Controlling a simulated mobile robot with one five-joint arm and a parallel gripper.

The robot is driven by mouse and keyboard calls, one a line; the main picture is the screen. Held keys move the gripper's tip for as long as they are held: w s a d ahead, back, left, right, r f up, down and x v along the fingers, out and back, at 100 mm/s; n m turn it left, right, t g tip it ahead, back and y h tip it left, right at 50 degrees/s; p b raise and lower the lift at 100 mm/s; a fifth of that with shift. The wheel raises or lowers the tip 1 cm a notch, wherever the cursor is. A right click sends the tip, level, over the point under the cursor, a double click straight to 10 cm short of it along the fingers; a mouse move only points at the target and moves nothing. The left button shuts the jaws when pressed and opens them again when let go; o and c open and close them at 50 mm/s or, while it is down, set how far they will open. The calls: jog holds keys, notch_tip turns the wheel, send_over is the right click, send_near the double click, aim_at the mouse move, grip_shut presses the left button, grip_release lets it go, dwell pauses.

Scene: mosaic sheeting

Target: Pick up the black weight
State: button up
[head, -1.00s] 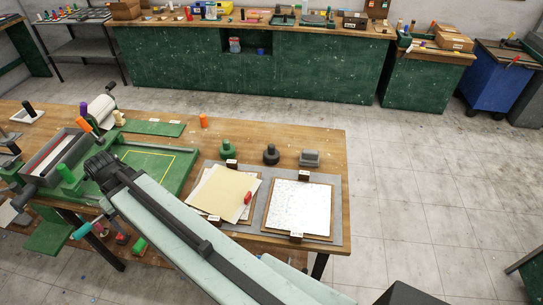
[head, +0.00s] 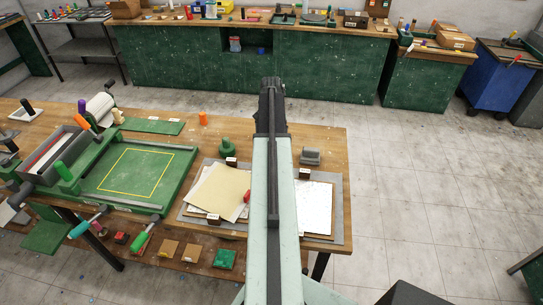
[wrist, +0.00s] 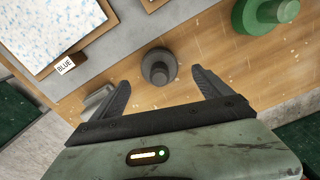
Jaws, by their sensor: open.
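The black weight (wrist: 158,67), a round base with a knob on top, stands upright on the wooden table in the wrist view. My gripper (wrist: 160,78) is open and empty. The weight shows between and beyond its two fingertips, with no visible contact. In the head view my arm hides the weight, and the fingers cannot be made out at the arm's far end.
A green weight (head: 227,147) stands left of my arm and a grey block (head: 310,156) right of it. Speckled sheet (head: 314,205) and cream paper (head: 222,190) lie on boards nearby. A green printing bed (head: 175,150) fills the table's left.

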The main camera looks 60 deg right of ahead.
notch_tip(320, 180, down, 7)
jog(key=b, duration=0.6)
jog(key=shift+d+f, duration=0.1)
jog(key=shift+f, duration=0.05)
jog(key=shift+r, duration=0.2)
grip_shut()
jog(key=shift+r, duration=0.1)
